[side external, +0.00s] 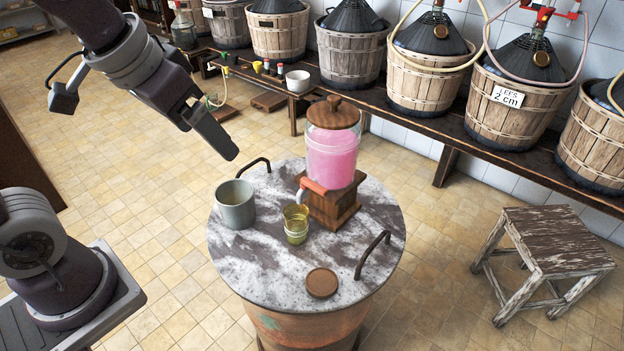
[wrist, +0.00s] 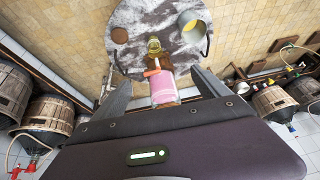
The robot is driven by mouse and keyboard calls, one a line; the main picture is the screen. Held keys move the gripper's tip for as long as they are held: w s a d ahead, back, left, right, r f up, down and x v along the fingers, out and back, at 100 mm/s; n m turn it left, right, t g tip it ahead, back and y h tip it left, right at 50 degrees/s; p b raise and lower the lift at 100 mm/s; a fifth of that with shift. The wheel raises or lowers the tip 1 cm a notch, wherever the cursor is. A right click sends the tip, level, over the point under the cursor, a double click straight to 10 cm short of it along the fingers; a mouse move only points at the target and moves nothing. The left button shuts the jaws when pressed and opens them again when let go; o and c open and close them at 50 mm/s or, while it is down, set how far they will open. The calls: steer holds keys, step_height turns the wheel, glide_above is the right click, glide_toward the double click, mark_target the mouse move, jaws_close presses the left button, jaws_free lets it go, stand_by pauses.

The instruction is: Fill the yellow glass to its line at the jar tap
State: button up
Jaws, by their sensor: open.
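The yellow glass (side external: 296,228) stands upright on the round marble-topped table (side external: 265,270), close in front of the jar's tap; whether it sits exactly under the spout is unclear. It looks empty, and its line cannot be made out. It also shows in the wrist view (wrist: 154,46). The jar (side external: 332,150) holds pink liquid, has a wooden lid and stands on a wooden stand (side external: 335,207). Its tap (side external: 313,186) has an orange-red handle, also in the wrist view (wrist: 152,72). My gripper (side external: 230,152) is open and empty, above and left of the jar, apart from everything.
A grey pot (side external: 235,206) stands left of the glass. A round wooden coaster (side external: 322,283) lies near the table's front. Dark handles rise at the table's edges. A bench (side external: 450,125) with basketed demijohns runs behind; a worn stool (side external: 548,240) stands right.

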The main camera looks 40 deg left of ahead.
steer(key=w+f, duration=0.3)
steer(key=w, duration=0.4)
glide_toward(311, 186)
steer(key=shift+g+h, duration=0.3)
steer(key=shift+g, duration=0.1)
steer(key=x, duration=0.2)
steer(key=w+x, duration=0.1)
steer(key=x, duration=0.5)
steer(key=shift+w+a+r, duration=0.15)
steer(key=shift+w+r, duration=0.05)
steer(key=shift+r, duration=0.15)
steer(key=c, duration=1.4)
steer(key=shift+s+a+m+h, duration=0.15)
steer(key=shift+s+m+h, duration=0.15)
steer(key=shift+m, duration=0.5)
steer(key=shift+s+m+h, duration=0.15)
steer(key=shift+m+h, duration=0.25)
steer(key=shift+m, duration=0.7)
steer(key=o, duration=1.4)
